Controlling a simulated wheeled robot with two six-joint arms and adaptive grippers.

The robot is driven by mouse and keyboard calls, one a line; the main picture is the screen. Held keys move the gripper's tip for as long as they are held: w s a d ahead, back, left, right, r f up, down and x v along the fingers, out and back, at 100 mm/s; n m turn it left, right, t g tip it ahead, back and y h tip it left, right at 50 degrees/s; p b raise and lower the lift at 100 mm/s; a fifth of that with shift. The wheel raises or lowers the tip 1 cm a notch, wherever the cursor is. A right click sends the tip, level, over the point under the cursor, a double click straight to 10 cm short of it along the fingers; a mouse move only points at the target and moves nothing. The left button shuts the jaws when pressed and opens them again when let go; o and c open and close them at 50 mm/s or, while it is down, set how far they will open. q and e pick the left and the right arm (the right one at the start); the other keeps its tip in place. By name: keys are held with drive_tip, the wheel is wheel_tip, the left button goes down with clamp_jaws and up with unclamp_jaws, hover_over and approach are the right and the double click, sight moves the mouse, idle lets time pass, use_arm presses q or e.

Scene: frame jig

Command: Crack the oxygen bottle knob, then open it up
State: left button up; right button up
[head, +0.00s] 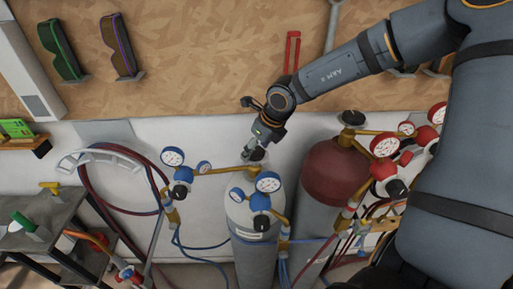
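The oxygen bottle appears to be the grey cylinder with a pale shoulder (241,208) in the lower middle of the head view, with blue regulators and blue hoses. Its dark knob (257,154) sits on top, beside a brass fitting. My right gripper (252,150) reaches down from the upper right and its fingertips are at the knob. The fingers are small and partly overlap the knob, so I cannot tell whether they grip it or how wide they stand. My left gripper is out of view.
A red-topped cylinder (335,172) with a black knob (351,118) and red gauges stands close on the right. Blue-rimmed gauges (173,157) flank the oxygen bottle. A hose holder (100,158) is on the wall. A grey cart (45,215) stands at the left.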

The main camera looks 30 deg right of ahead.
drive_tip(key=c, duration=0.8)
drive_tip(key=shift+d+n+y, duration=0.15)
drive_tip(key=shift+n+y, duration=0.25)
drive_tip(key=shift+n, duration=0.5)
drive_tip(key=shift+w+d+f+n+y+b, duration=0.1)
drive_tip(key=shift+n+y+b, duration=0.35)
drive_tip(key=shift+n, duration=0.45)
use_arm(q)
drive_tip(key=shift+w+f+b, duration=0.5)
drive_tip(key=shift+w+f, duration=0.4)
use_arm(e)
drive_tip(key=shift+n+g, duration=0.5)
drive_tip(key=shift+n, duration=0.5)
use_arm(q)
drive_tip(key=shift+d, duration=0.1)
use_arm(e)
drive_tip(key=o, duration=1.2)
drive_tip(key=shift+y, duration=0.25)
drive_tip(key=shift+c, duration=0.2)
drive_tip(key=shift+r, duration=0.2)
